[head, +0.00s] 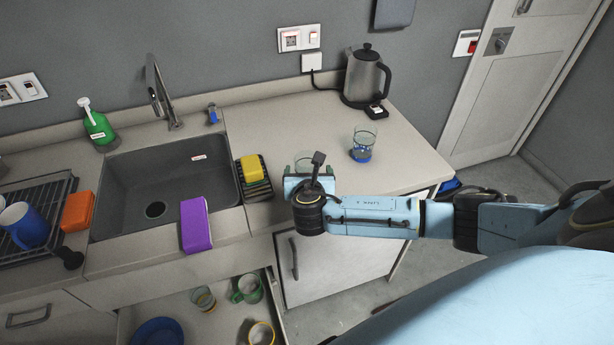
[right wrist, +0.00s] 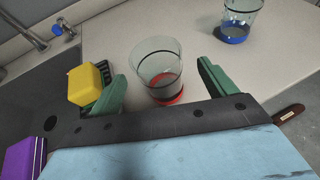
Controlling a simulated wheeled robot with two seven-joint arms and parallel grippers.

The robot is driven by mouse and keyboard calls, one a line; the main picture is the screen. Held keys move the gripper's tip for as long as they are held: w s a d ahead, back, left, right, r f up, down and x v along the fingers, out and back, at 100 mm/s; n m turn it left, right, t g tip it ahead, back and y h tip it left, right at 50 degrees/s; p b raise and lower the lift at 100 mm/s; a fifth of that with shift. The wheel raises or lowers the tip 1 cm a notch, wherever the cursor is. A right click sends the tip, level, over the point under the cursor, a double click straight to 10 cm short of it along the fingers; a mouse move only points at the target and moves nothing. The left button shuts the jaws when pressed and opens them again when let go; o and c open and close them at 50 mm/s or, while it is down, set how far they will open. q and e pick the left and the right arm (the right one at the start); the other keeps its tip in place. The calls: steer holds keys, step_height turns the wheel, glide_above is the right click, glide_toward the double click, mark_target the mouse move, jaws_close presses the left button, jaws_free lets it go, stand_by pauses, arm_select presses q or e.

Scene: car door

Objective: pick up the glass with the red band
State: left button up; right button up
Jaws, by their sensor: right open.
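The glass with the red band (right wrist: 160,70) stands upright on the counter in the right wrist view, clear with a red base. In the head view only its upper part (head: 305,161) shows behind my right gripper, and its red band is hidden there. My right gripper (head: 309,176) is open, with its green fingers on either side of the glass in the right wrist view (right wrist: 163,72). I cannot tell whether a finger touches the glass. My left gripper is not in view.
A glass with a blue band (head: 362,146) stands to the right, near a kettle (head: 364,77). A yellow sponge (head: 251,168) in a rack is left of the gripper, beside the sink (head: 160,175). An open drawer (head: 220,322) below holds dishes.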

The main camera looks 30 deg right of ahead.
mark_target(307, 162)
steer(key=shift+a+f+x, duration=0.1)
steer(key=shift+f+x, duration=0.05)
steer(key=shift+x, duration=1.2)
steer(key=shift+a+f+x, duration=0.1)
steer(key=shift+x, duration=1.2)
steer(key=c, duration=1.2)
steer(key=shift+o, duration=0.2)
